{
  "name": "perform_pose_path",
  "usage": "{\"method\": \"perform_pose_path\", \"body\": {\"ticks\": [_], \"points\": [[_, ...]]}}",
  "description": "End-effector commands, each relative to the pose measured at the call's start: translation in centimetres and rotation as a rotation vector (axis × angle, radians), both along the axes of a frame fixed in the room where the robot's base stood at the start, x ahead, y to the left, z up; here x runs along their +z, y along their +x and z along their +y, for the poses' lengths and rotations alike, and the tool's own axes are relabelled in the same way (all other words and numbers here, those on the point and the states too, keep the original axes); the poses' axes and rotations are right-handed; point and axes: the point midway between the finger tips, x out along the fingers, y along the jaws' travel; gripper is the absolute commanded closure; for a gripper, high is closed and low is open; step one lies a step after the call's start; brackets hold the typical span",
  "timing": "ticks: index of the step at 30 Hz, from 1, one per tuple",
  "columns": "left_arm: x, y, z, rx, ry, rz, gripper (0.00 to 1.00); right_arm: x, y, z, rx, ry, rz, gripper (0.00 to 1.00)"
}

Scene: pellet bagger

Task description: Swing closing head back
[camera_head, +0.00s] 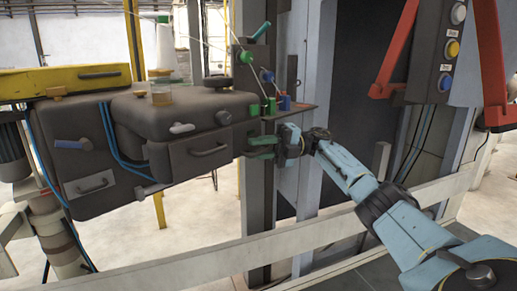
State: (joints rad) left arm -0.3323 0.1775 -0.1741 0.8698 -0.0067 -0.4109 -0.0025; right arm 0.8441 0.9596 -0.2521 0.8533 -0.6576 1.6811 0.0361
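The closing head (160,130) is a bulky dark grey machine housing at the left, with handles, knobs and a yellow top bar (65,80). My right arm reaches in from the lower right. My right gripper (262,148) is at the right end of the head, just below its small side plate (290,108). Green and dark parts show at the fingertips, close to the housing. I cannot tell whether the fingers touch the head or hold any part of it. My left gripper is not in view.
A pale rail (200,257) crosses the foreground below the head. A grey-blue upright frame (310,60) stands behind my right gripper. A button panel (440,50) and red brackets (488,60) are at the right. A thread cone (165,45) stands behind the head. Open floor shows below the head.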

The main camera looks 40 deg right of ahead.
Motion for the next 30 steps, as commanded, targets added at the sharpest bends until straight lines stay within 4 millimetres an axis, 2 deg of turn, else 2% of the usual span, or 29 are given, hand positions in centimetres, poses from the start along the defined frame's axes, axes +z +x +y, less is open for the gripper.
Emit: {"method": "perform_pose_path", "body": {"ticks": [5,11,18,30], "points": [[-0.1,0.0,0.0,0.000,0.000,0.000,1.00,-0.5,0.1,-0.3,-0.013,-0.006,0.012,0.67],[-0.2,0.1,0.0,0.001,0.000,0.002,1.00,-0.4,-0.7,-2.4,-0.013,-0.004,0.008,0.67],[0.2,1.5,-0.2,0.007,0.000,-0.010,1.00,-0.4,-1.8,-5.1,-0.007,-0.001,0.000,0.67],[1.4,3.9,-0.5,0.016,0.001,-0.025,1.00,-0.4,-2.6,-6.9,-0.001,-0.002,-0.003,0.67]]}}
